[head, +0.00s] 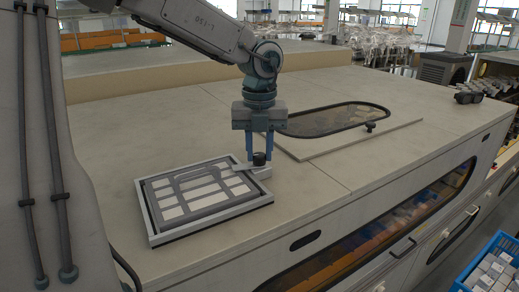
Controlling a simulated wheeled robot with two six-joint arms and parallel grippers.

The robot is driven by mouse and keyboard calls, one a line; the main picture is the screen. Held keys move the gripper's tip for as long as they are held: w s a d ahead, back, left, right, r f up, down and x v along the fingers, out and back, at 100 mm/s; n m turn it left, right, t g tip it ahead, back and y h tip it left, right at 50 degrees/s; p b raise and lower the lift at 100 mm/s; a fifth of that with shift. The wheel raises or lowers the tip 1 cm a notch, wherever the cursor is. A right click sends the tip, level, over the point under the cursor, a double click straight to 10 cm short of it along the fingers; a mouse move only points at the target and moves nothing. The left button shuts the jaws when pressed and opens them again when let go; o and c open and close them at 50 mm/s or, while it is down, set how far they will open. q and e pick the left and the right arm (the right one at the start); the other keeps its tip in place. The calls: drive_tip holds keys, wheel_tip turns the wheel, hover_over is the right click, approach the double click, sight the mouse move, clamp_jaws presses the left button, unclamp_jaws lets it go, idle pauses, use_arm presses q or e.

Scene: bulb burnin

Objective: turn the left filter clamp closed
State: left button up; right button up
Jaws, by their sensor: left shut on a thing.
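The filter (190,202) is a grey-framed panel with pale rectangular cells, lying in a light frame on the cabinet top. The clamp (259,159) has a dark round knob at the frame's right edge, with a pale bar reaching left over the panel. My left gripper (262,157) points straight down and is shut on the clamp's knob. The fingers hide part of the knob. The exact angle of the clamp is hard to tell. My right gripper is not in view.
An oval dark window panel (335,119) with a small knob (370,126) lies right of the gripper. A black object (468,97) sits at the far right corner. A blue crate (490,268) of white boxes stands lower right. The top's front middle is clear.

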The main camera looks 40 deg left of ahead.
sight(260, 155)
use_arm(q)
drive_tip(key=shift+w+r+n, duration=0.1)
drive_tip(key=shift+n, duration=1.4)
drive_tip(key=o, duration=1)
drive_tip(key=shift+r, duration=0.1)
wheel_tip(260, 155, up, 11)
drive_tip(key=p, duration=1.1)
drive_tip(key=shift+f, duration=0.25)
